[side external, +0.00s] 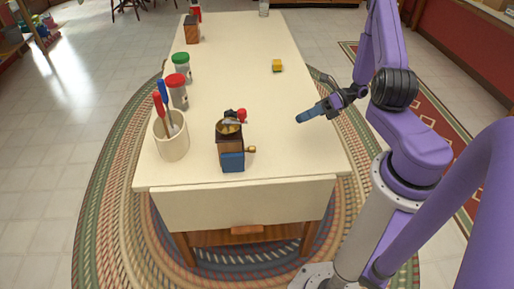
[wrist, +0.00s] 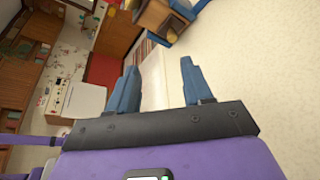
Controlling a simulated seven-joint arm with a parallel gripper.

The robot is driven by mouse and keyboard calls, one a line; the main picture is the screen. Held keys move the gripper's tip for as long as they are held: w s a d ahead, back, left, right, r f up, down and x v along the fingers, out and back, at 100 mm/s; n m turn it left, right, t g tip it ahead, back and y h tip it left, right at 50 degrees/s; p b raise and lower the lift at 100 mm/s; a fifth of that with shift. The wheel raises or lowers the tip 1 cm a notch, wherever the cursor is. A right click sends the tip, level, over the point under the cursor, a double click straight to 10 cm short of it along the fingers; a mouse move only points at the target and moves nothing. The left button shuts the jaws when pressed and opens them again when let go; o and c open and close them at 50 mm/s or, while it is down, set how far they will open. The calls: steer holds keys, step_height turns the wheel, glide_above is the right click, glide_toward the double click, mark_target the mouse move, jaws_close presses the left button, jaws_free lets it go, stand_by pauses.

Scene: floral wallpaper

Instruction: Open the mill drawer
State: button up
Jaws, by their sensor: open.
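The mill (side external: 229,146) stands upright near the front of the table, left of centre. It has a dark wooden body, a brass-coloured bowl, a crank with a red knob (side external: 241,114) and a blue panel (side external: 232,162) low on the front. A small brass knob (side external: 250,149) sticks out at its lower right side. I see no clear gap around the drawer. My gripper (side external: 307,114) is open and empty, above the right part of the table, to the right of the mill and apart from it.
A cream crock (side external: 171,142) with red- and blue-handled tools stands left of the mill. Red-lidded (side external: 177,94) and green-lidded (side external: 181,69) jars stand behind it. A small yellow block (side external: 277,66) lies farther back. The tabletop between mill and gripper is clear.

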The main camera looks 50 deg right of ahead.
step_height(320, 180, down, 3)
steer(key=shift+r, duration=0.1)
steer(key=shift+w+a+f, duration=0.1)
steer(key=shift+a+f, duration=0.1)
steer(key=shift+f, duration=0.2)
steer(key=x, duration=1.7)
jaws_close()
